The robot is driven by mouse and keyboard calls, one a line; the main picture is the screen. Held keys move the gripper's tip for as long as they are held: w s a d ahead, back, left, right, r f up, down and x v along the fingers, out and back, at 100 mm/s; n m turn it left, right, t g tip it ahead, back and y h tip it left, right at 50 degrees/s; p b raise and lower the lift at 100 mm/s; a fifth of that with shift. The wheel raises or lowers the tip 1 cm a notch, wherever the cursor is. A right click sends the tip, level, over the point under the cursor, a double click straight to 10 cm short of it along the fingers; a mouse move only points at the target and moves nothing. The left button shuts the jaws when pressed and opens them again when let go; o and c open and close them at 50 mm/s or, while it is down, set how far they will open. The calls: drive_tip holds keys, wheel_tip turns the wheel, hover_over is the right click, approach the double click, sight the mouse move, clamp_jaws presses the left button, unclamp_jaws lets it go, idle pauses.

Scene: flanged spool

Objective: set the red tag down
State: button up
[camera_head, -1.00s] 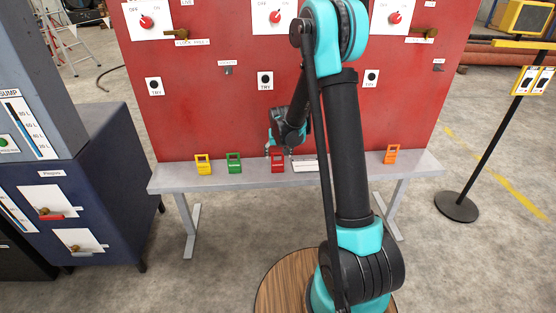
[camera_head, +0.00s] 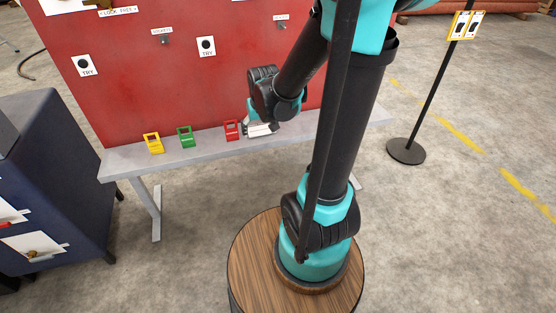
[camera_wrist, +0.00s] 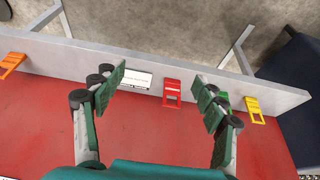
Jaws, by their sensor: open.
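The red tag (camera_head: 232,129) stands on the grey bench shelf (camera_head: 180,154) against the red board. It also shows in the wrist view (camera_wrist: 172,92), between the two spread fingers and apart from both. My gripper (camera_wrist: 158,83) is open and empty. In the head view my gripper is just right of the red tag, and its fingertips are hard to make out there.
A white label card (camera_wrist: 135,79) lies beside the red tag. Green (camera_head: 185,137) and yellow (camera_head: 153,143) tags stand to its left. An orange tag (camera_wrist: 10,65) shows only in the wrist view. A dark blue cabinet (camera_head: 50,185) stands left of the bench.

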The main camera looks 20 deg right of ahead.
drive_tip(key=s+d+f, duration=0.2)
drive_tip(key=s, duration=1.2)
drive_tip(key=shift+d+f, duration=0.15)
drive_tip(key=shift+d, duration=0.1)
